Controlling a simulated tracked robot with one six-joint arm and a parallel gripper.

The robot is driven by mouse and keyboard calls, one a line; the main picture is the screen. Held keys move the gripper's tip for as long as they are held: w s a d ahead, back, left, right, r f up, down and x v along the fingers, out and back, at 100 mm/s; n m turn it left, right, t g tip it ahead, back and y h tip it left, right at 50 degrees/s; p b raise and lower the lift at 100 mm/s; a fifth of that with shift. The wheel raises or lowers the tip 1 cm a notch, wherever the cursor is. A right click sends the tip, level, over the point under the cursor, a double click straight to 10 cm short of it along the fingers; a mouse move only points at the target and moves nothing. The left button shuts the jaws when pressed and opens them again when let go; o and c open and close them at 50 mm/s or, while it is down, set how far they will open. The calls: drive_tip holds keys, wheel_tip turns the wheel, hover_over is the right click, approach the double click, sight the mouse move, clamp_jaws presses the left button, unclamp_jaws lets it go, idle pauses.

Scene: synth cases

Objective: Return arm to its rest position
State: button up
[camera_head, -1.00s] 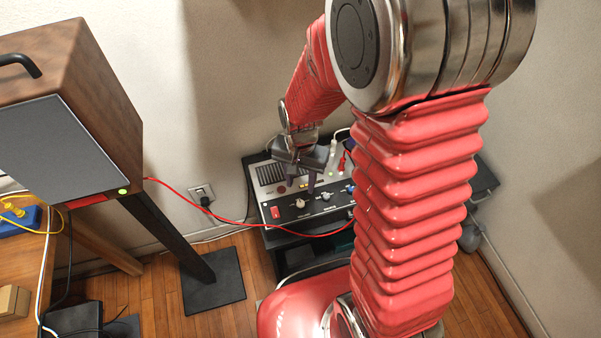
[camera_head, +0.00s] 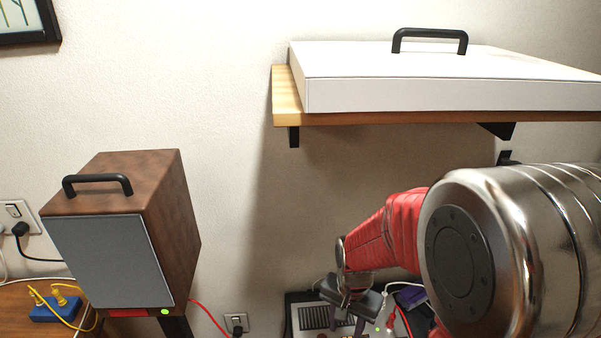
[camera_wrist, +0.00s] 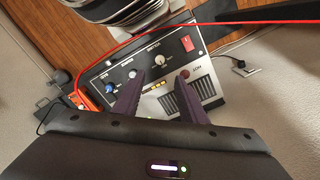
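My gripper (camera_head: 347,322) hangs at the end of my red arm, over a control box (camera_head: 312,318) at the bottom of the head view. In the wrist view my gripper (camera_wrist: 158,88) has its two dark fingers spread apart. Nothing is held between them. The control box (camera_wrist: 128,60) lies beyond the fingertips, with knobs, a red switch and a grille; the fingers cover part of it. I cannot tell whether the fingertips touch it.
A red cable (camera_wrist: 255,21) crosses above the box in the wrist view. A wooden speaker (camera_head: 108,255) stands at left in the head view. A wall shelf (camera_head: 285,95) bearing a white case (camera_head: 400,90) sits above my arm. A blue socket strip (camera_head: 50,312) is at lower left.

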drive_tip(key=s+r+n+t, duration=0.2)
drive_tip(key=s+r, duration=0.4)
drive_tip(key=r, duration=0.5)
drive_tip(key=s+r+n+t, duration=0.3)
drive_tip(key=s+r+n, duration=0.2)
drive_tip(key=r, duration=0.6)
drive_tip(key=shift+s+d+r+t, duration=0.25)
drive_tip(key=shift+s+d+t, duration=0.05)
drive_tip(key=shift+s, duration=0.05)
idle(0.9)
